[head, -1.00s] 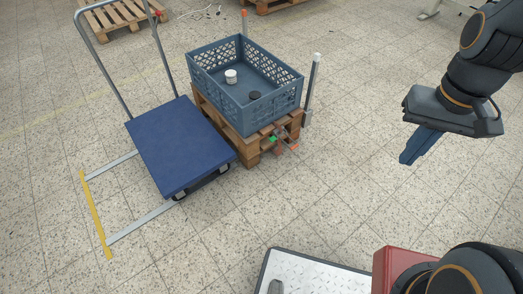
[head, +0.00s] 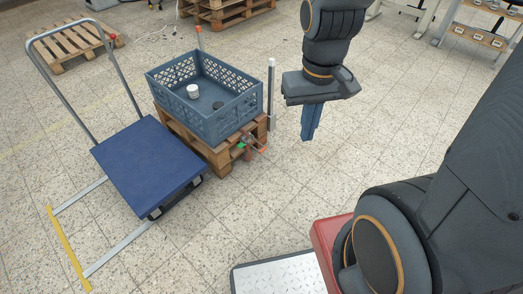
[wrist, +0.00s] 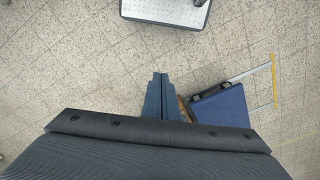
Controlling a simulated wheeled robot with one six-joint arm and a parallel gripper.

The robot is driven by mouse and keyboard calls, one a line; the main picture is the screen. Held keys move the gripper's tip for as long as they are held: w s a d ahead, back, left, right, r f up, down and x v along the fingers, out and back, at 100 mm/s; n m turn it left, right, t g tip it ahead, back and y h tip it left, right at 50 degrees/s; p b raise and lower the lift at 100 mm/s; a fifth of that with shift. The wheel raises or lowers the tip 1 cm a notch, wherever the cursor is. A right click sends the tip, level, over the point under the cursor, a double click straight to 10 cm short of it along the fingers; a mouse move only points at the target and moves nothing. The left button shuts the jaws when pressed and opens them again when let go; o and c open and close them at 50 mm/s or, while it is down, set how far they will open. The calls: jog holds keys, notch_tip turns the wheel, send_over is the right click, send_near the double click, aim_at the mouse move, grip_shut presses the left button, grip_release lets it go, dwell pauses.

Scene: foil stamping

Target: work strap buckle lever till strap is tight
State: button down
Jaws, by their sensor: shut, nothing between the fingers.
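The strap buckle (head: 246,143) sits at the near right corner of the pallet, below the crate. It shows as a small metal piece with a green part and an orange-tipped lever (head: 262,149). The strap itself is too small to make out. My gripper (head: 311,138) points down, shut and empty, in the air to the right of the buckle and apart from it. In the wrist view my gripper's blue fingers (wrist: 160,78) are together, and the buckle cannot be seen there.
A blue-grey crate (head: 227,127) holding a white roll (head: 193,91) and a dark disc (head: 218,105) stands on the wooden pallet (head: 222,158). A blue cart (head: 148,165) stands at left. Floor between gripper and pallet is clear.

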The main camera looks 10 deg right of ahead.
jog(key=w+d+f+n+t+b, duration=0.3)
jog(key=w+f+n+t+b, duration=0.25)
jog(key=w+f+b, duration=1.8)
jog(key=w+a+f+n+t+y+b, duration=0.2)
jog(key=w+f+n+b, duration=0.5)
jog(key=w+f, duration=1.6)
notch_tip(320, 180, down, 4)
jog(key=t+y+b, duration=0.1)
jog(key=b, duration=0.2)
jog(key=shift+w+a+b, duration=0.15)
jog(key=shift+a+b, duration=0.15)
notch_tip(320, 180, down, 9)
jog(key=b, duration=0.7)
jog(key=shift+f, duration=0.3)
